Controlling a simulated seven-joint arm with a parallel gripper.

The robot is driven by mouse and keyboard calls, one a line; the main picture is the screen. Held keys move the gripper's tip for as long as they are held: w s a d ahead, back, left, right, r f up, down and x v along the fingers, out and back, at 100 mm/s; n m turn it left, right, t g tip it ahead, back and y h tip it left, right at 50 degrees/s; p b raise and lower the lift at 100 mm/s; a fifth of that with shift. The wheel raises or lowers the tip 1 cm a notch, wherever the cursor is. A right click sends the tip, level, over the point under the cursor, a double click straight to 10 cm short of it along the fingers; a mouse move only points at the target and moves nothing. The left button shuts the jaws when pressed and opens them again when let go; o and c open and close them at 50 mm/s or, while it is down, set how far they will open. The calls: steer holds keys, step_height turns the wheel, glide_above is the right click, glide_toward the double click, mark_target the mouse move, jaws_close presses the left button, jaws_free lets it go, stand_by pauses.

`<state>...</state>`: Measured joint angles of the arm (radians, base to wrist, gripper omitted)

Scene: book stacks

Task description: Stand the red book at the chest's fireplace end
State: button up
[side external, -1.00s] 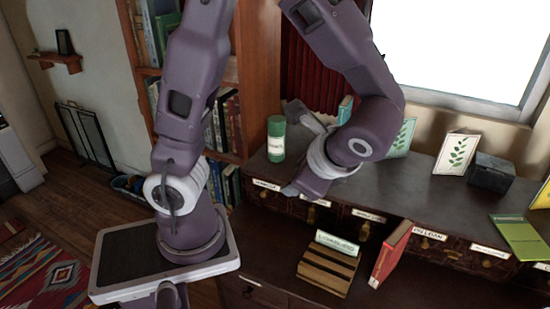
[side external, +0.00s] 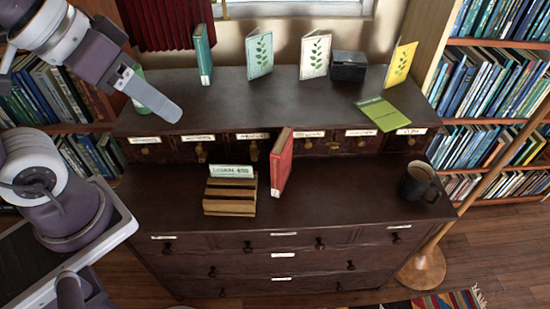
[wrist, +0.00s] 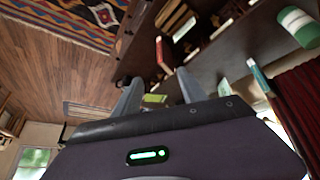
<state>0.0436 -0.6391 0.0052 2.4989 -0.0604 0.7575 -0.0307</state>
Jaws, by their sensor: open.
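The red book (side external: 281,163) stands upright, slightly tilted, on the lower top of the dark brown chest (side external: 345,205), just right of a slatted wooden rack (side external: 230,205). In the wrist view the red book (wrist: 164,52) lies beyond my fingertips, apart from them. My gripper (side external: 170,110) is over the left end of the chest's raised back shelf, in front of a green and white canister (side external: 139,75). In the wrist view my gripper (wrist: 158,78) has its fingers spread with nothing held between them. No fireplace shows in the side view now.
On the raised shelf stand a teal book (side external: 203,54), several leaf-pattern cards and a dark box (side external: 348,66); a green booklet (side external: 382,113) lies flat. A mug (side external: 419,181) stands at the right end. The lower top between book and mug is clear.

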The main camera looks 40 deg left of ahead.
steer(key=w+d+f+n+h, duration=0.1)
steer(key=w+d+f, duration=0.15)
steer(key=w, duration=0.35)
steer(key=w+d+f+n, duration=0.1)
steer(key=w+d, duration=0.2)
steer(key=w, duration=0.3)
steer(key=n+t+y, duration=0.3)
steer(key=n, duration=0.1)
glide_above(282, 145)
steer(key=s+d, duration=0.4)
steer(key=d, duration=0.1)
step_height(282, 145, down, 13)
steer(key=a+f+y, duration=0.1)
steer(key=f, duration=0.1)
steer(key=a+f+t+y, duration=0.1)
steer(key=f, duration=0.1)
steer(key=w+a+f+t+y, duration=0.1)
steer(key=f, duration=0.1)
steer(key=shift+a+f, duration=0.15)
steer(key=shift+f, duration=0.05)
steer(key=f, duration=0.1)
steer(key=s+f+m+t+y, duration=0.1)
steer(key=f, duration=0.1)
steer(key=shift+s+m+t, duration=0.15)
steer(key=shift+m+t, duration=0.15)
steer(key=x, duration=0.7)
steer(key=shift+s+a, duration=0.1)
steer(key=shift+a, duration=0.1)
jaws_close()
steer(key=shift+r, duration=0.1)
